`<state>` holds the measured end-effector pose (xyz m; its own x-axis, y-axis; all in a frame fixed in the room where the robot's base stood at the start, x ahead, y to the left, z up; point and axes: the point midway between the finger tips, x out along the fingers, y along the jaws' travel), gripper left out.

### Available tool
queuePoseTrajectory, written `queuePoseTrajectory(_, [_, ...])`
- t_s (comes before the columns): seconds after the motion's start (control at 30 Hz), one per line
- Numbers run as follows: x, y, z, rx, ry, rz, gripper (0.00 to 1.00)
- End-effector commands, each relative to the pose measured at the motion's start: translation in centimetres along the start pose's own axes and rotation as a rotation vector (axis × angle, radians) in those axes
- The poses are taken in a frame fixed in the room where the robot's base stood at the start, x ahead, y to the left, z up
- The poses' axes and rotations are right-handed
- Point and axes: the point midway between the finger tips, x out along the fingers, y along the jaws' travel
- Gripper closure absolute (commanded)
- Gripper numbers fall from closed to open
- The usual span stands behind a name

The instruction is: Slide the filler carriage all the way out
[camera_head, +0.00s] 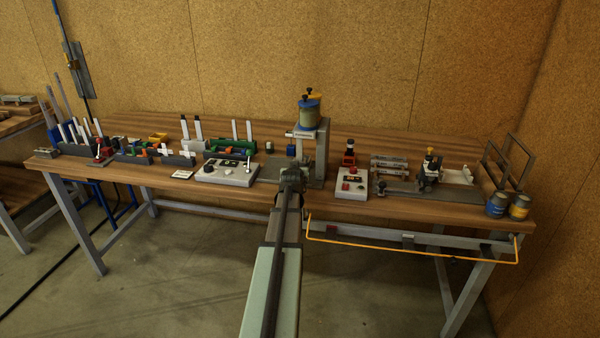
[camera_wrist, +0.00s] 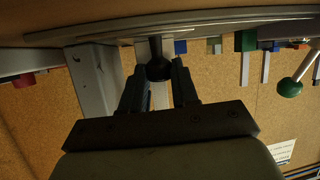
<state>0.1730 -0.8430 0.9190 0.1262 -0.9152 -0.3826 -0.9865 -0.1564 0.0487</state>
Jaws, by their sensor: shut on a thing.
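The filler station stands at the middle of the bench, with a grey column (camera_head: 323,160) and a blue and yellow hopper (camera_head: 310,114) on top. My gripper (camera_head: 292,174) is low in front of the column's left side. In the wrist view my gripper (camera_wrist: 158,82) has its two fingers on either side of a dark round knob (camera_wrist: 157,68) on a short stem, and is shut on it. The grey column (camera_wrist: 97,85) also shows left of the fingers there. My wrist and arm hide the carriage in the head view, so how far out it is cannot be told.
A white control box (camera_head: 226,172) with a lever stands close on the left, and another with a red button (camera_head: 351,183) on the right. An orange rail (camera_head: 410,250) runs below the bench's front edge.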

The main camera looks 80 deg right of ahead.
Motion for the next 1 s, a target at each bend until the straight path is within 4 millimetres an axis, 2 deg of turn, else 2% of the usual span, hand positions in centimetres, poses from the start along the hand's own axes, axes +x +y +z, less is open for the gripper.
queuePoseTrajectory(0.8, [1.4,-10.2,-1.1,-0.003,-0.001,-0.002,1.00])
queuePoseTrajectory(1.0, [1.6,-11.6,-1.3,-0.002,0.001,0.000,1.00])
